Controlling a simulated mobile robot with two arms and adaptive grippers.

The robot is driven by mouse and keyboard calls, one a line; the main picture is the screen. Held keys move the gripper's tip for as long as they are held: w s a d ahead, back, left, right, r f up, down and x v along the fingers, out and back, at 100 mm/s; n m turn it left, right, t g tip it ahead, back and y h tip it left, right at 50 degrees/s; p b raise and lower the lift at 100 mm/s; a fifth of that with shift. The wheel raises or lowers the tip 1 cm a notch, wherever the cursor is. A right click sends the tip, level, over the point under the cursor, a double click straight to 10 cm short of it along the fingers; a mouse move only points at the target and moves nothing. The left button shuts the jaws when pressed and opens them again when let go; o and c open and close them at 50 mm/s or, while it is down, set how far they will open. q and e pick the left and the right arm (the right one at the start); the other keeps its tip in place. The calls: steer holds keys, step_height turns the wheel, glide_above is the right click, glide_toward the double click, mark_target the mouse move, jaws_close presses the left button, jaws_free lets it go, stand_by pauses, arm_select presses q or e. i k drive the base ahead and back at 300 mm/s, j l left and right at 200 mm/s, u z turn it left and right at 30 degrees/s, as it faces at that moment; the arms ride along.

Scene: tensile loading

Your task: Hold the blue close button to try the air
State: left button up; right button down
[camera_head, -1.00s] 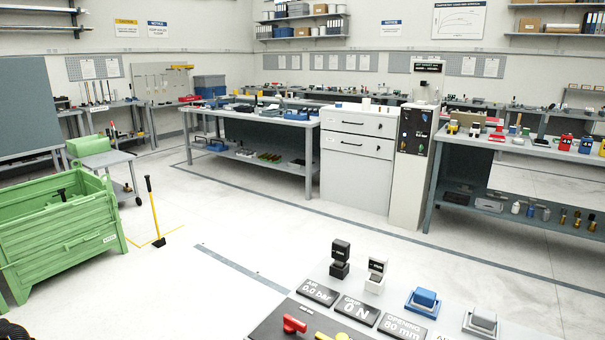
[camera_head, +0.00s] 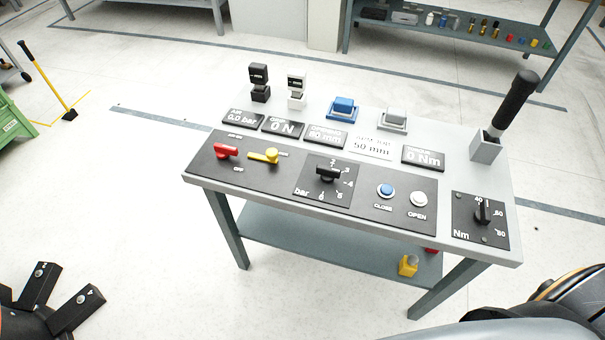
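The control table (camera_head: 275,207) stands in front of me. Its blue CLOSE button (camera_head: 386,190) sits on a black plate, left of the white OPEN button (camera_head: 419,199). Nothing touches either button. The air display (camera_head: 244,118) reads 0.0 bar, the grip display (camera_head: 282,126) 0 N and the opening display (camera_head: 325,137) 80 mm. My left gripper (camera_head: 72,279) is at the bottom left corner, its two dark fingers spread and empty, far from the buttons. Part of my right arm shows at the bottom right; its gripper is not visible.
The table also bears a red lever (camera_head: 226,151), a yellow lever (camera_head: 264,156), a bar knob (camera_head: 327,173), an Nm knob (camera_head: 483,211) and a black-handled tool (camera_head: 515,101) in a holder. Blocks stand along its back edge.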

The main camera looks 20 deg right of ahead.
mark_target(387, 190)
steer(key=k+z, duration=0.1)
steer(key=z, duration=1.05)
